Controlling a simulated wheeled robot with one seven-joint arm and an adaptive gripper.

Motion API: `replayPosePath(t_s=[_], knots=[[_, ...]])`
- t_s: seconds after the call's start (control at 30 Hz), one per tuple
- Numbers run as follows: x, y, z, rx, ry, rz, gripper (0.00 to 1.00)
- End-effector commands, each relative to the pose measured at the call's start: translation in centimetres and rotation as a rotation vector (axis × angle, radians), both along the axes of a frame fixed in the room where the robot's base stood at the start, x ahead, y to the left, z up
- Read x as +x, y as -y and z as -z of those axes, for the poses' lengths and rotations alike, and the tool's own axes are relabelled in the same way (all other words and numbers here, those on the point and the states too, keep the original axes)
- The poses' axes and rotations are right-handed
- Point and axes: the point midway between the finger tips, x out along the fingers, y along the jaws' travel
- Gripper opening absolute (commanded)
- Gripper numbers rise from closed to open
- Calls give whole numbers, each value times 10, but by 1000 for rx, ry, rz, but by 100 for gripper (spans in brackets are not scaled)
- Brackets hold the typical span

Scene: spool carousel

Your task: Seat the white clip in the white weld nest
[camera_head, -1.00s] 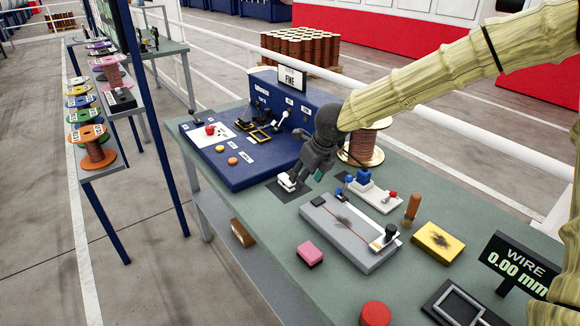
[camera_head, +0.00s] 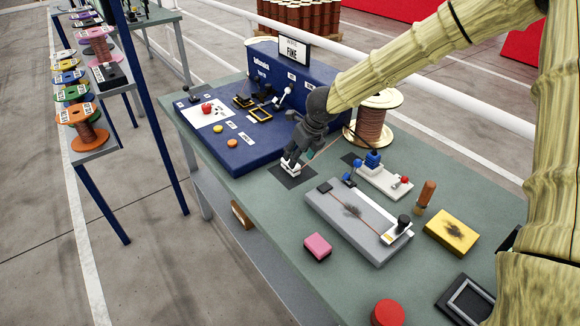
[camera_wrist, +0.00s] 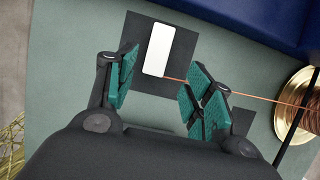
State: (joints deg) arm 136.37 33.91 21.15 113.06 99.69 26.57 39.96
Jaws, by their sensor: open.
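The white clip (camera_head: 290,168) is a small block on a dark square pad (camera_head: 291,180) at the bench's near edge. In the wrist view the clip (camera_wrist: 158,50) lies on that pad, with a copper wire (camera_wrist: 255,97) running from it to the right. My gripper (camera_head: 296,158) is just above the clip. In the wrist view my gripper (camera_wrist: 161,80) is open, its green-padded fingers apart, with the clip mostly beyond the fingertips. A white plate (camera_head: 208,114) with a red knob sits on the blue machine; I cannot tell which part is the white weld nest.
The blue machine (camera_head: 262,143) stands left of my gripper. A copper wire spool (camera_head: 371,122) is to its right.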

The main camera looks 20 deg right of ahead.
Motion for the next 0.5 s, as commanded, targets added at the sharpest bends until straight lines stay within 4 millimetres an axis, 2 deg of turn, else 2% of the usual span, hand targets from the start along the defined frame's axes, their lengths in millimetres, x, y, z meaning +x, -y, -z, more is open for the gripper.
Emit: replayPosePath(t_s=[0.5], knots=[[25,-11,44,-1,-4,-2,52]])
